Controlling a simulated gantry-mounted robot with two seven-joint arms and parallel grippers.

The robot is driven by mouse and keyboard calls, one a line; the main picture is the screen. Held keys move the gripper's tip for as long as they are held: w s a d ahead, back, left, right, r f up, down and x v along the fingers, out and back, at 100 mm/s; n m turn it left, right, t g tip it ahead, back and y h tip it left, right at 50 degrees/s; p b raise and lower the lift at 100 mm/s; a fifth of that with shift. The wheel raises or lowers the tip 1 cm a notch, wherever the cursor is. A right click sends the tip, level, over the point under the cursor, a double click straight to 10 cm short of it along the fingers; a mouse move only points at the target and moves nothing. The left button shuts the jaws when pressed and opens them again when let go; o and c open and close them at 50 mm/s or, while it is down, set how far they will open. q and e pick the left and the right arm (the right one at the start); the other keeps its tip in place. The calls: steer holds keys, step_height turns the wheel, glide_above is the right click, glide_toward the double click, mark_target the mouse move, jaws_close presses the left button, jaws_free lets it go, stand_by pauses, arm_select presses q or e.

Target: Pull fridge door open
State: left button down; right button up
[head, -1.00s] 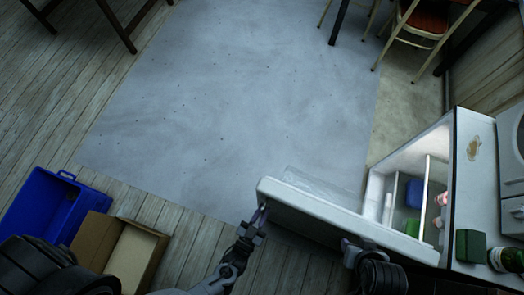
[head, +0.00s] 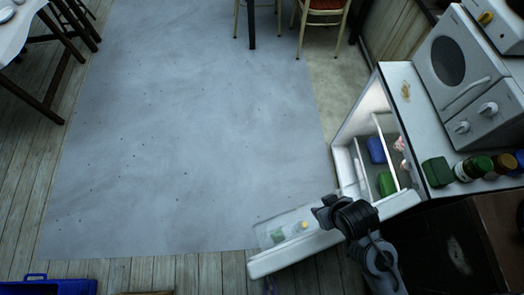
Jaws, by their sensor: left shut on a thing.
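The white fridge (head: 344,138) stands at the right with its lit interior and shelves showing. Its door (head: 284,262) is swung wide open, roughly square to the fridge front, with its free edge at the lower middle. My left gripper (head: 269,286) shows only as a small bit at the bottom edge of the view, by the door's free end. It is shut on the door; most of it is cut off. My right arm reaches over the door's middle, and its gripper (head: 326,211) is at the inner side. Its fingers are too hidden to tell their state.
Bottles and boxes stand inside the fridge and in the door shelf (head: 283,232). A microwave (head: 462,65), a green box (head: 437,171) and jars are on top. A blue crate (head: 45,287) is at the bottom left.

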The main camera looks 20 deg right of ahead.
arm_select(q)
steer(key=shift+s+d, duration=0.15)
steer(key=shift+s, duration=0.25)
steer(key=shift+f, duration=0.1)
steer(key=c, duration=1.5)
jaws_free()
steer(key=shift+o, duration=0.8)
steer(key=shift+d, duration=0.15)
steer(key=v, duration=1)
steer(key=shift+s+b, duration=0.35)
steer(key=shift+b, duration=0.05)
